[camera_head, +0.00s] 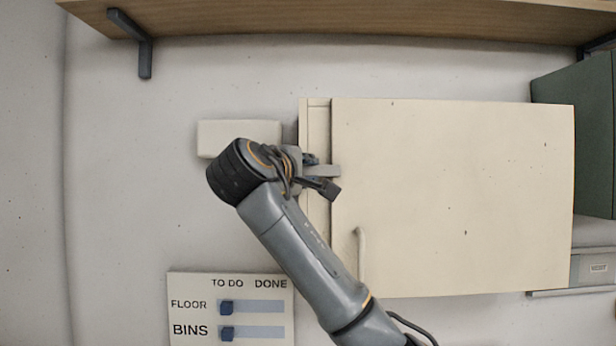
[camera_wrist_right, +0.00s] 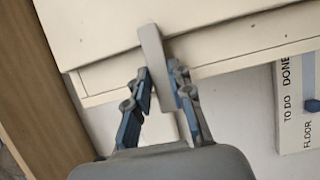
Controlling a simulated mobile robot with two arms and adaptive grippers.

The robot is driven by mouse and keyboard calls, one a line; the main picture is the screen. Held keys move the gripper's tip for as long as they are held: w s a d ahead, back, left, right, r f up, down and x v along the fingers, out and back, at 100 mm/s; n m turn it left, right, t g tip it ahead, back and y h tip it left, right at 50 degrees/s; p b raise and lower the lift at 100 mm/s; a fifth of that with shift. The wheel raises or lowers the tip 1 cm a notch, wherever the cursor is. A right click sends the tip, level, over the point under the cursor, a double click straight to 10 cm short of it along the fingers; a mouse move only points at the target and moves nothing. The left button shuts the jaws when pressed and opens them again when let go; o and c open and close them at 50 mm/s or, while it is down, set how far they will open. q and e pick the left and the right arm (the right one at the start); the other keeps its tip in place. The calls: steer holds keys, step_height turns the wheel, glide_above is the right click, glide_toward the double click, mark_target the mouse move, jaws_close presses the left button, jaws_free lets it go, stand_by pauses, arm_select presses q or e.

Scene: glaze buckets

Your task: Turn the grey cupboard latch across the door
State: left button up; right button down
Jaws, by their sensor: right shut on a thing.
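The grey cupboard latch (camera_head: 328,171) is a short bar at the left edge of the cream cupboard door (camera_head: 460,200). It lies roughly level, and its tip overlaps the door's edge. In the right wrist view the latch (camera_wrist_right: 152,48) also crosses the gap between frame and door (camera_wrist_right: 120,22). My right gripper (camera_head: 320,174) is shut on the latch, one finger on each side of it; the blue-grey fingers show in the wrist view (camera_wrist_right: 160,80). The latch's pivot end is partly hidden by the gripper. My left gripper is not in view.
A pale door handle (camera_head: 361,255) stands out below the latch. A white block (camera_head: 238,137) is on the wall behind my wrist. A wooden shelf (camera_head: 330,20) runs above. A to-do board (camera_head: 190,325) hangs lower left, and a green box (camera_head: 585,130) stands at right.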

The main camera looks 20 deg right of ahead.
steer(key=c, duration=1.2)
jaws_free()
steer(key=v, duration=1.2)
steer(key=shift+a, duration=0.1)
